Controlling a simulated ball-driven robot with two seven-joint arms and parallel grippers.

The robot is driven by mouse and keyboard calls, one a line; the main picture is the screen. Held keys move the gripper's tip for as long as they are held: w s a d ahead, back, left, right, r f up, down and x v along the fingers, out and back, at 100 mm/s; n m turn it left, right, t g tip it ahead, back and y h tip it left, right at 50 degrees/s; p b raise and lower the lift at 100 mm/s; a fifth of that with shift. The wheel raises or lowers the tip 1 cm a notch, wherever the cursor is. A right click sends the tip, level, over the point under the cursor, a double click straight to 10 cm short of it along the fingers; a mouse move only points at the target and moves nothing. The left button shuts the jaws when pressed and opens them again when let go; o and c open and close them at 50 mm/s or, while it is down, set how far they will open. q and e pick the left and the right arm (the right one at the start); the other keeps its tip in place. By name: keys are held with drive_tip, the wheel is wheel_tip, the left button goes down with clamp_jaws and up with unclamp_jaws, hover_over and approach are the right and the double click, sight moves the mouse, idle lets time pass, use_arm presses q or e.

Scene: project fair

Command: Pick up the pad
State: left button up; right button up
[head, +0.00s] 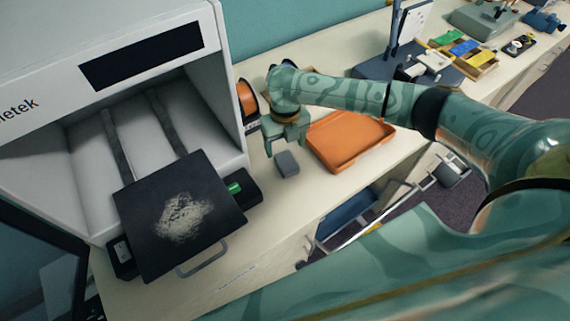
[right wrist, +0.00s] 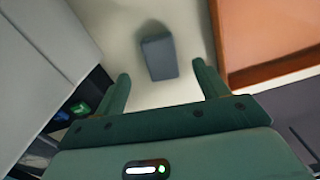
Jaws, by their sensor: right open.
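The pad (head: 287,163) is a small grey block lying on the pale bench, between the printer-like machine and the orange tray. In the right wrist view the pad (right wrist: 159,57) lies ahead of the fingers, roughly midway between their lines. My right gripper (head: 284,150) is above and just behind the pad in the head view. Its two fingers are spread apart with nothing between them, as the right wrist view (right wrist: 161,88) shows. The gripper looks apart from the pad; the exact height is hard to tell. My left gripper is not in view.
The white machine (head: 225,85) stands left, its dark plate (head: 150,245) with pale powder sticking out. The orange tray (head: 335,165) is close on the pad's right. An orange spool (head: 246,98) sits behind my gripper. Bare bench (head: 270,215) lies in front of the pad.

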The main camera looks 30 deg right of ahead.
sight(287, 161)
drive_tip(key=shift+s+f, duration=0.25)
drive_tip(key=shift+f, duration=0.35)
drive_tip(key=f+b, duration=0.1)
drive_tip(key=f, duration=0.4)
drive_tip(key=shift+s+b, duration=0.2)
drive_tip(key=shift+b, duration=0.1)
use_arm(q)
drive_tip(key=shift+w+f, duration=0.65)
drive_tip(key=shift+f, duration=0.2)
use_arm(e)
drive_tip(key=c, duration=1)
drive_tip(key=shift+r, duration=0.1)
drive_tip(key=shift+c, duration=0.2)
